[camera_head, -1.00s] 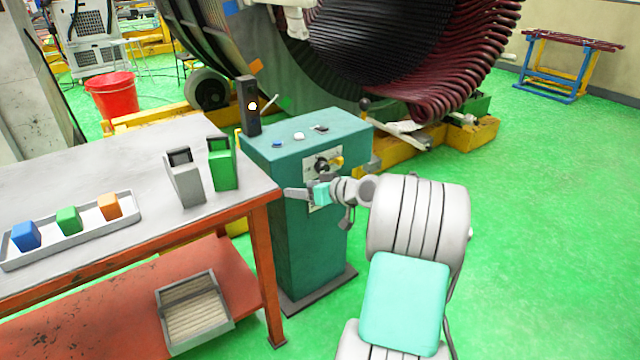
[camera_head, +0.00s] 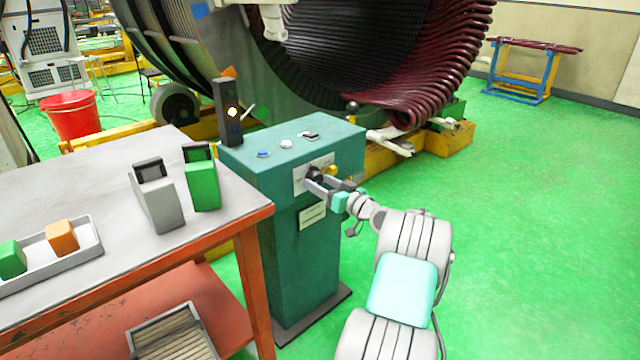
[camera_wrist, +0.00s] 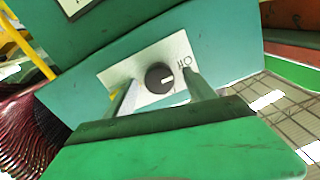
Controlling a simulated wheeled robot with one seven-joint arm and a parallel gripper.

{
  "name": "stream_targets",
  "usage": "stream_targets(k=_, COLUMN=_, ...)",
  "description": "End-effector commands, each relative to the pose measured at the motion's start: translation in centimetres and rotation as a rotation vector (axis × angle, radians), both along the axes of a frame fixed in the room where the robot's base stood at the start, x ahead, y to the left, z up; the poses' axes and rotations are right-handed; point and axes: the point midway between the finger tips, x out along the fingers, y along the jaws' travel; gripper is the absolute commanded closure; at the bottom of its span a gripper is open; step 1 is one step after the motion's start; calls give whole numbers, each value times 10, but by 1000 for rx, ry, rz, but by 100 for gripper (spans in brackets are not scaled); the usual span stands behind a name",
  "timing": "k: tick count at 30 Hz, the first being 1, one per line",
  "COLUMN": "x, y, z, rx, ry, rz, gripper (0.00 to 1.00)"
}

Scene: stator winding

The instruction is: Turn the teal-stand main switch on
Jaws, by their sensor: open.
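The teal stand (camera_head: 295,250) stands at the middle, with a sloped front plate that carries the main switch. The switch is a dark round knob (camera_head: 312,173); it also shows in the wrist view (camera_wrist: 159,77) on a white plate (camera_wrist: 150,75) with "OFF"-like lettering to its right, partly cut by a finger. A white mark on the knob points toward the right. My gripper (camera_head: 330,184) is in front of the plate, its fingers open. In the wrist view the fingers (camera_wrist: 163,98) lie to either side of the knob; I cannot tell whether they touch it.
A yellow part (camera_head: 331,170) sits beside the knob. Blue, white and dark controls are on the stand top (camera_head: 330,140). A work table (camera_head: 90,180) with grey and green devices is at left. Green floor (camera_head: 550,230) is clear at right.

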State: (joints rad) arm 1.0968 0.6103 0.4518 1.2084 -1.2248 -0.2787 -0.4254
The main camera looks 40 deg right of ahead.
Motion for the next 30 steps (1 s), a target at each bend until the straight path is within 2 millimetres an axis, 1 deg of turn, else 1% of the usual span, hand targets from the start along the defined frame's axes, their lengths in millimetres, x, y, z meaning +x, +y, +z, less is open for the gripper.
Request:
stream_targets(k=1, x=6, y=0, z=0, rx=-3, ry=-1, rz=1, gripper=37)
stream_targets(k=3, x=10, y=0, z=0, rx=-1, ry=-1, rz=-1, gripper=37)
stream_targets(k=10, x=10, y=-1, z=0, rx=0, ry=0, rz=-4, gripper=37)
stream_targets(k=11, x=10, y=-1, z=0, rx=0, ry=0, rz=-4, gripper=38)
stream_targets(k=30, x=9, y=-2, z=0, rx=0, ry=0, rz=-5, gripper=91)
